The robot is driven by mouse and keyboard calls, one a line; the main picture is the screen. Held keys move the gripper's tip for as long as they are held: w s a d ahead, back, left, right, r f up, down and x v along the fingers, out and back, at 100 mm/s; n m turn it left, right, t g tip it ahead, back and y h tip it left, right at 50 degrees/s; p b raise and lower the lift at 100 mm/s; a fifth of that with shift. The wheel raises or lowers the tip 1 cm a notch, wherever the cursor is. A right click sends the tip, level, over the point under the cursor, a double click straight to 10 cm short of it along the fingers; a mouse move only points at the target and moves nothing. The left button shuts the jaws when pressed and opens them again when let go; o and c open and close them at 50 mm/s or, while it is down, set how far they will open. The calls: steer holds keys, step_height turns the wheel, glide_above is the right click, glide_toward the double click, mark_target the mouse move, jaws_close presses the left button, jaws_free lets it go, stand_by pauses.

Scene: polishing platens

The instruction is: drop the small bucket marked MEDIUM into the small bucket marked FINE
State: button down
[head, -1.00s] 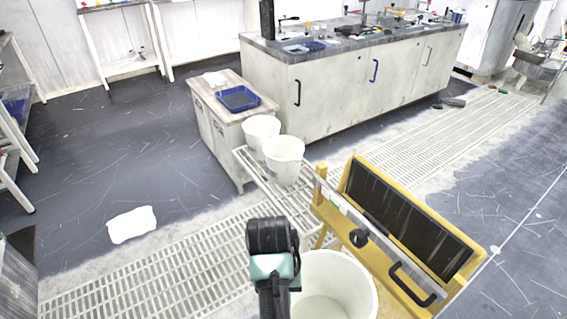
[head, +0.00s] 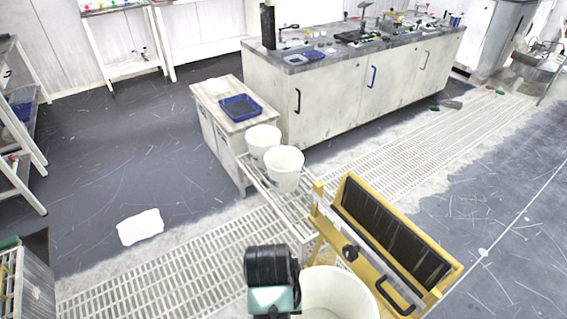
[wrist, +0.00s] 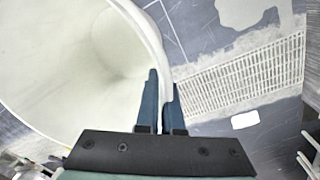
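My gripper (wrist: 164,88) has its two blue fingers on either side of a white bucket's wall (wrist: 110,50), pinching it near the rim. This held bucket (head: 338,292) also shows at the bottom of the head view, open side up, beside my dark wrist; its lower part is cut off. Two small white buckets stand upright on a low white slatted rack: a rear one (head: 263,139) and a front one (head: 284,170), close together. No MEDIUM or FINE marking is readable on any bucket. My fingertips are hidden in the head view.
A yellow stand with a black panel (head: 390,235) is right of the held bucket. A wooden cabinet with a blue tray (head: 240,107) stands behind the rack (head: 290,210). A long workbench (head: 335,100) is beyond. A white sheet (head: 140,227) lies on open floor at left.

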steer(key=r+p, duration=0.1)
steer(key=s+r+p, duration=0.1)
steer(key=r, duration=0.1)
steer(key=s+r+p, duration=0.1)
steer(key=shift+s+r+p, duration=0.15)
steer(key=shift+r+p, duration=0.2)
